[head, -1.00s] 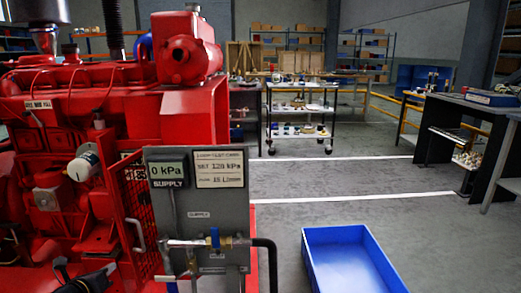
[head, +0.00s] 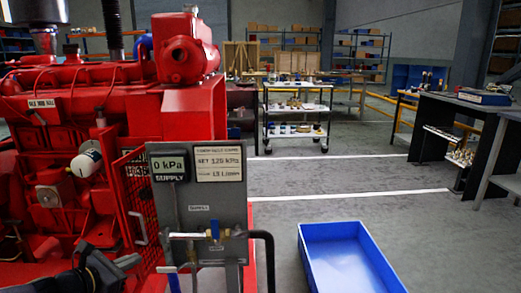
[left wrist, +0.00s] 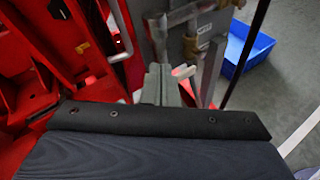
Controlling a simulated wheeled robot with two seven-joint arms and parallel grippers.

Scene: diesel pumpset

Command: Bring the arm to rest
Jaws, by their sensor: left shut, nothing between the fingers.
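My left gripper (head: 130,263) is at the lower left of the head view, in front of the red pumpset (head: 60,130) and left of the grey supply panel (head: 213,205). It is shut and empty. In the left wrist view its closed fingers (left wrist: 158,84) point toward the panel's lower pipework. I cannot tell from these views how close the fingertips are to the panel. My right gripper is not in view.
The panel carries a 0 kPa gauge (head: 168,167), a test card (head: 219,162) and a valve with a blue handle (head: 214,230). A black hose (head: 268,260) hangs at its right. An empty blue bin (head: 347,228) lies on the floor. A cart (head: 297,108) stands behind.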

